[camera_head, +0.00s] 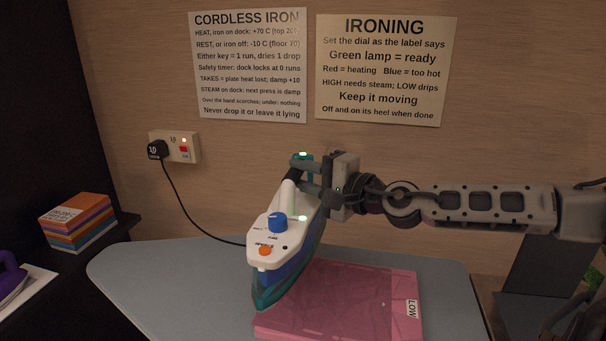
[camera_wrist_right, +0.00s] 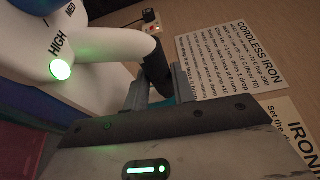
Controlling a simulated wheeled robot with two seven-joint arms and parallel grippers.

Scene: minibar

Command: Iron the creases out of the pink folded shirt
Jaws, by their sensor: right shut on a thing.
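The pink folded shirt (camera_head: 365,295) lies on the ironing board, with a white LOW label (camera_head: 411,308) at its right edge. The white and teal iron (camera_head: 285,250) is in front of its left part, nose toward me and tilted; I cannot tell whether its plate touches the shirt. It has a blue dial, an orange button and a lit green lamp. My right gripper (camera_head: 312,180) is shut on the iron's handle. The wrist view shows the handle (camera_wrist_right: 125,42) between the fingers (camera_wrist_right: 152,100), and the green lamp beside HIGH. My left gripper is not in view.
The grey ironing board (camera_head: 165,275) has free room left of the shirt. A wall socket (camera_head: 180,147) with a black plug and cord is at the left. Two instruction sheets hang on the wall.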

